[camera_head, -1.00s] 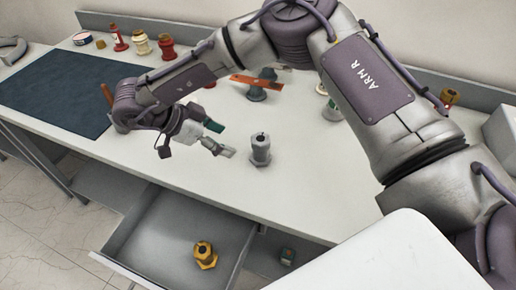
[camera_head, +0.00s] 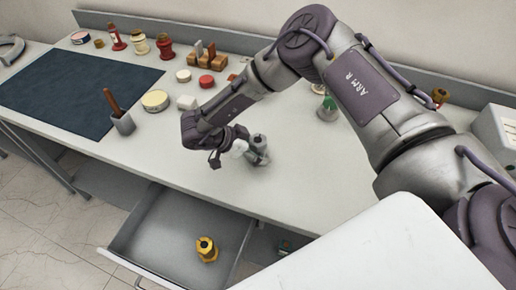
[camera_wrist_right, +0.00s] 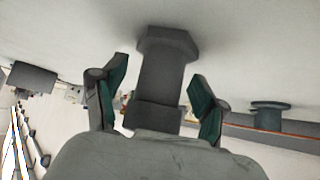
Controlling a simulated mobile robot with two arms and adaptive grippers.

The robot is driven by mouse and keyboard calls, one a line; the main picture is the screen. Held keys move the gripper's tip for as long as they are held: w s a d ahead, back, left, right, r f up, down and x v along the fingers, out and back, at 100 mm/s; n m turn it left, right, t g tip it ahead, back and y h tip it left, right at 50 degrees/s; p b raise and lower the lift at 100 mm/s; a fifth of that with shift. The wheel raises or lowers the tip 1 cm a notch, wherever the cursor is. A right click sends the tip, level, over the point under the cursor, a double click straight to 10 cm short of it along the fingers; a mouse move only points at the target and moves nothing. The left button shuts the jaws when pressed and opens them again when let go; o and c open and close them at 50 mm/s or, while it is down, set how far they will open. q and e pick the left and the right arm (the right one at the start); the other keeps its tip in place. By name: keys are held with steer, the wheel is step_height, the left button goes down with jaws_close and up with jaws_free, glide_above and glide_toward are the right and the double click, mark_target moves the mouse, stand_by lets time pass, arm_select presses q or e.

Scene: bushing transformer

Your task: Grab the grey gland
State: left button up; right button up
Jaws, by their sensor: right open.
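The grey gland (camera_head: 260,146) stands on the white workbench in the head view, partly hidden by my right gripper (camera_head: 246,150). In the right wrist view the grey gland (camera_wrist_right: 165,70), with its wide hex flange, lies between the two fingers of my right gripper (camera_wrist_right: 160,95). The fingers have green inner pads and stand apart, one on each side of the gland, with a visible gap on both sides. My right gripper is open. My left gripper does not show in the head view.
A yellow gland (camera_head: 207,249) stands in the open drawer (camera_head: 160,240) below the bench front. A grey cup (camera_head: 123,124) with a brown handle, a dark mat (camera_head: 70,90), a round tin (camera_head: 155,100) and several red, white and wooden parts stand on the left and back of the bench.

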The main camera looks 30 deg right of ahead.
steer(key=shift+d+f, duration=0.1)
steer(key=c, duration=1.3)
steer(key=shift+c, duration=0.2)
